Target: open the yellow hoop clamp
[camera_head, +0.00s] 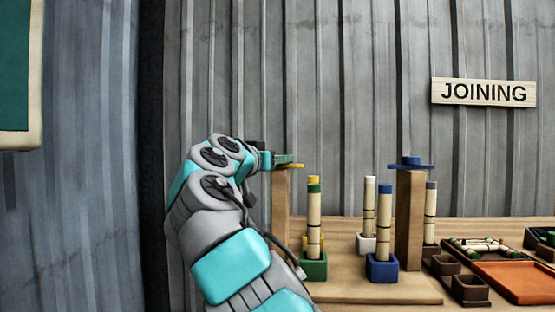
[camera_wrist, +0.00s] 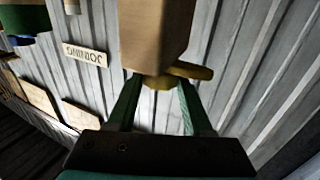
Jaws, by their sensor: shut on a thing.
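The yellow hoop clamp (camera_head: 292,166) sits at the top of the left wooden post (camera_head: 281,205). Most of it is hidden by my gripper in the head view. My gripper (camera_head: 285,158) is at the post's top, shut on the clamp. In the wrist view the clamp (camera_wrist: 190,71) shows as a yellow bar and a rounded knob at the end of the post (camera_wrist: 155,35). The green fingers of my gripper (camera_wrist: 157,90) are on either side of the knob.
A second post (camera_head: 409,215) with a blue clamp (camera_head: 411,163) stands to the right. Between the posts, bundled rods stand in green (camera_head: 313,268), blue (camera_head: 382,268) and white (camera_head: 366,243) holders. An orange tray (camera_head: 515,283) lies at the right. A JOINING sign (camera_head: 484,92) hangs behind.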

